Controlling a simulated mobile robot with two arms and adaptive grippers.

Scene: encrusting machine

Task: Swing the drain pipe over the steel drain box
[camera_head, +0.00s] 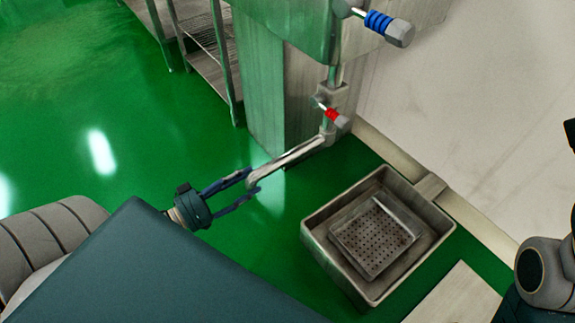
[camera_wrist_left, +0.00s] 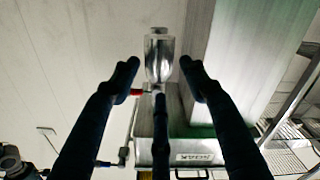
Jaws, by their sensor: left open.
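The drain pipe (camera_head: 290,157) is a pale metal pipe that sticks out from the machine's valve fitting toward the lower left, over the green floor. Its free end lies left of the steel drain box (camera_head: 318,240), not above it. The box is an open grey box on the floor, with a perforated tray (camera_head: 375,236) inside. My left gripper (camera_head: 251,181) is open, with its fingers on either side of the pipe's free end. In the left wrist view the shiny pipe end (camera_wrist_left: 159,58) shows between the spread fingertips (camera_wrist_left: 160,72); contact cannot be told. My right gripper is not visible.
The machine's grey column (camera_head: 263,95) stands behind the pipe. A red-handled valve (camera_head: 334,116) and a blue-handled one (camera_head: 380,22) sit above the pipe. A metal rack (camera_head: 205,45) stands at the back. Green floor left of the box is clear.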

